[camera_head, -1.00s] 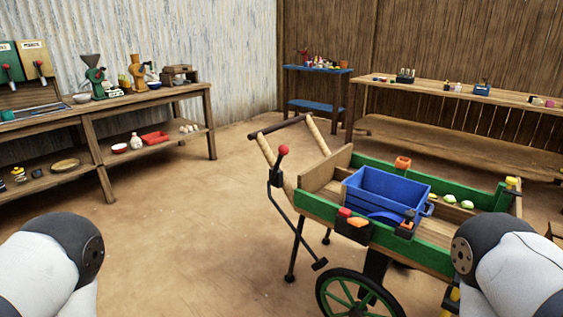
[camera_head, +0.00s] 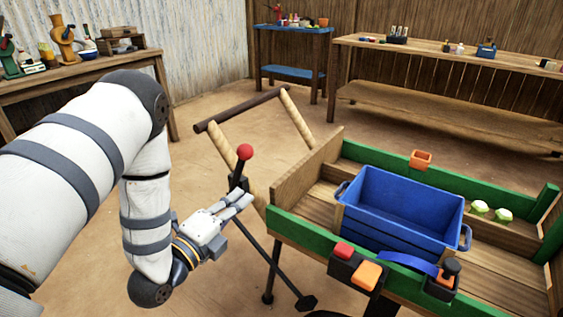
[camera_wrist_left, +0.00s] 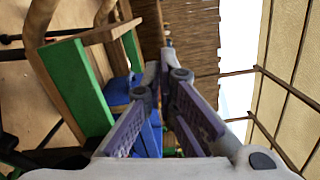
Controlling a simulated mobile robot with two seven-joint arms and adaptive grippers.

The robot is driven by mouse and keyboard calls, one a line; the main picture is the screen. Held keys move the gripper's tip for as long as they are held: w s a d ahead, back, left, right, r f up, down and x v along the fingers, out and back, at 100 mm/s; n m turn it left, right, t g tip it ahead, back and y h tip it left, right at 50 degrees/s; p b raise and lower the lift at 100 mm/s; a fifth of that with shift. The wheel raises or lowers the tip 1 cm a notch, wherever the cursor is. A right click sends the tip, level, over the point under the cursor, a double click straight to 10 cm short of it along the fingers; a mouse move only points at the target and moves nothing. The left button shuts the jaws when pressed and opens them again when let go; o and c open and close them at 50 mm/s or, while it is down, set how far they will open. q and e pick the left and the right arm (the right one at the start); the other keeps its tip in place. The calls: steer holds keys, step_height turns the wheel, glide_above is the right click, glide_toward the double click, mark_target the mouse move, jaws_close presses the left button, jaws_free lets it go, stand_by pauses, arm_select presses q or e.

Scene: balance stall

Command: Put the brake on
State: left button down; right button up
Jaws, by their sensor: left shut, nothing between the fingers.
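The brake lever (camera_head: 240,173) is a dark rod with a red ball knob (camera_head: 245,152), standing at the near left end of the green-sided cart (camera_head: 296,240). Its lower rod runs down to a dark foot piece near the ground. My left gripper (camera_head: 246,196) is shut and empty just below the knob, overlapping the lever in the head view; I cannot tell whether it touches. The left wrist view shows its fingers together (camera_wrist_left: 166,72), with the cart's green side (camera_wrist_left: 75,88) beside them. The knob is not clear there. My right gripper is out of view.
The cart's handle (camera_head: 240,110) rises behind the lever. Workbenches stand along the walls. The floor left of the cart is open.

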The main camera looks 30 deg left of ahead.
arm_select(q)
steer(key=w+a+r, duration=0.1)
steer(key=w+a, duration=0.2)
steer(key=w, duration=0.7)
steer(key=shift+w+a, duration=0.15)
steer(key=shift+a, duration=0.2)
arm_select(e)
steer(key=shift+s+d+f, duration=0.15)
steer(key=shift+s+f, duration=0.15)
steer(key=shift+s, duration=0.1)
arm_select(q)
steer(key=shift+r, duration=0.1)
steer(key=a+r+n+p, duration=0.1)
steer(key=a+r+n, duration=0.1)
steer(key=a, duration=0.5)
steer(key=w+a+r+n+p, duration=0.1)
steer(key=a+n, duration=0.4)
steer(key=a, duration=0.2)
steer(key=shift+r+n+g, duration=0.3)
steer(key=shift+r, duration=0.05)
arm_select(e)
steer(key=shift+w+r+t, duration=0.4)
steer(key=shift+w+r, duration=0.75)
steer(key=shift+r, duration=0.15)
